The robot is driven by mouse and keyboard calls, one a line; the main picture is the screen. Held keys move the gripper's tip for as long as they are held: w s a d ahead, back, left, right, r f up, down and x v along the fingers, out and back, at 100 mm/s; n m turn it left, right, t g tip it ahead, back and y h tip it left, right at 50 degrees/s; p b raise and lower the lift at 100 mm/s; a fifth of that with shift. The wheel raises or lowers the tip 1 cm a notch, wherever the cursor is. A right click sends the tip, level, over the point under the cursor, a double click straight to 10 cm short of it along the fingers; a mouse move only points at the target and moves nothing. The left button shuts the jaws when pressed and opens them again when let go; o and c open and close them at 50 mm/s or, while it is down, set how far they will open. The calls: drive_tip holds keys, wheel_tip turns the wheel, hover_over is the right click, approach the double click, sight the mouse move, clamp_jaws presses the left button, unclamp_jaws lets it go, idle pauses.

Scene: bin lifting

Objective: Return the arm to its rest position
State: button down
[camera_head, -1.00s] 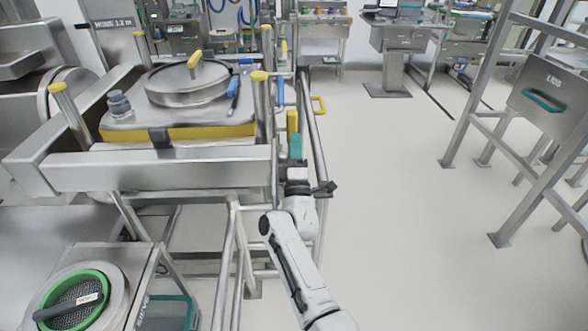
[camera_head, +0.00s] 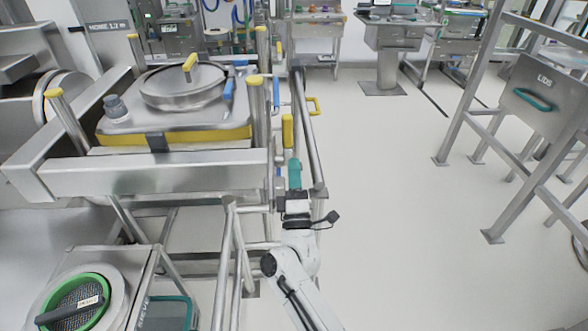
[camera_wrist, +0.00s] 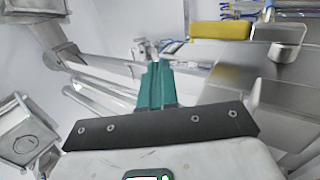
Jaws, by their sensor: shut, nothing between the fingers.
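My arm reaches up from the bottom middle of the head view, right of the metal frame that carries the bin. My gripper (camera_head: 294,172) points away from me, with teal fingers close beside the frame's rail. In the wrist view my gripper (camera_wrist: 156,82) shows its teal fingers together, shut and empty. The steel bin (camera_head: 175,122) with a yellow band and round lid sits in the frame, left of my gripper. A yellow handle (camera_wrist: 222,30) shows at the upper right of the wrist view.
Steel rails (camera_head: 308,130) run close along my gripper. A sieve unit (camera_head: 78,300) with a green ring stands at the lower left. A rack marked LIDS (camera_head: 532,95) stands at the right. The floor (camera_head: 400,220) between the frame and the rack is clear.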

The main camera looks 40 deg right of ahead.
idle(0.5)
drive_tip(key=s+a+f+g+y, duration=0.35)
drive_tip(key=f+y, duration=0.25)
drive_tip(key=y, duration=0.2)
drive_tip(key=s+a+f+g+y, duration=0.3)
drive_tip(key=a+f+y, duration=0.1)
drive_tip(key=f+y, duration=0.3)
drive_tip(key=s+f+m+g, duration=0.2)
drive_tip(key=s+m+g, duration=0.2)
drive_tip(key=s, duration=0.5)
drive_tip(key=s+a+f+m+g, duration=0.1)
drive_tip(key=s+m+g, duration=0.2)
drive_tip(key=s, duration=0.6)
drive_tip(key=s+f+m+g, duration=0.2)
drive_tip(key=s+m+g, duration=0.2)
drive_tip(key=s, duration=0.6)
drive_tip(key=shift+a+f+m+g+h, duration=0.3)
drive_tip(key=shift+a+f+g+h, duration=0.1)
drive_tip(key=shift+g, duration=0.35)
drive_tip(key=shift+w+d, duration=0.1)
drive_tip(key=shift+w, duration=0.05)
